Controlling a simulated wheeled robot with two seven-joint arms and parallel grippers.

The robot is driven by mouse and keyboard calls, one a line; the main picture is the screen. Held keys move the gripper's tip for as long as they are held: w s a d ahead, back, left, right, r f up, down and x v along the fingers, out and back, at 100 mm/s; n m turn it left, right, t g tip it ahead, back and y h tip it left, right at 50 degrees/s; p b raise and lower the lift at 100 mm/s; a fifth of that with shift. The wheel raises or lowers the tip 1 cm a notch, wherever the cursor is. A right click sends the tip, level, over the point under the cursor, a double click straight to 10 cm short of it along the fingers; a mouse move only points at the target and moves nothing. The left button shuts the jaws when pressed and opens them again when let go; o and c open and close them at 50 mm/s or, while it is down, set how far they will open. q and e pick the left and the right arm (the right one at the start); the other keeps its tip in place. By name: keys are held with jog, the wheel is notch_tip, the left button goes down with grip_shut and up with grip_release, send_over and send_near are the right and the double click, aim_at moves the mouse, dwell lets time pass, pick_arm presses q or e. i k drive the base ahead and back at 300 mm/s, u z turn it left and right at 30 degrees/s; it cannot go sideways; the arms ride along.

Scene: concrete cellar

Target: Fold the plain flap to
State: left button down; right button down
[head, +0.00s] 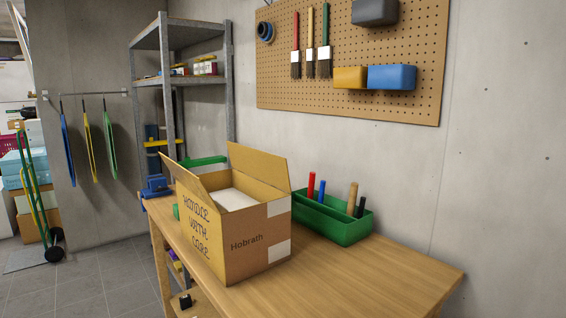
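An open cardboard box (258,225) stands on the wooden workbench. Its front right face reads "Hobrath", and its left side carries handwritten "HANDLE WITH CARE". A plain flap (258,167) stands up at the far right edge, tilted a little outward. Another flap (184,183) rises at the left and leans outward. A white item (232,200) lies inside the box, partly hidden by the walls. Neither of my grippers is in view.
A green tray (335,225) with several upright tools stands right of the box. The wooden workbench (385,272) is clear at the front right. Behind are a metal shelf (195,79) and a pegboard (350,55) with brushes. A hand truck (38,195) stands far left.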

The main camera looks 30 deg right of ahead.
aim_at(271, 169)
jog(key=u, duration=0.55)
jog(key=i, duration=1.1)
jog(key=z, duration=0.65)
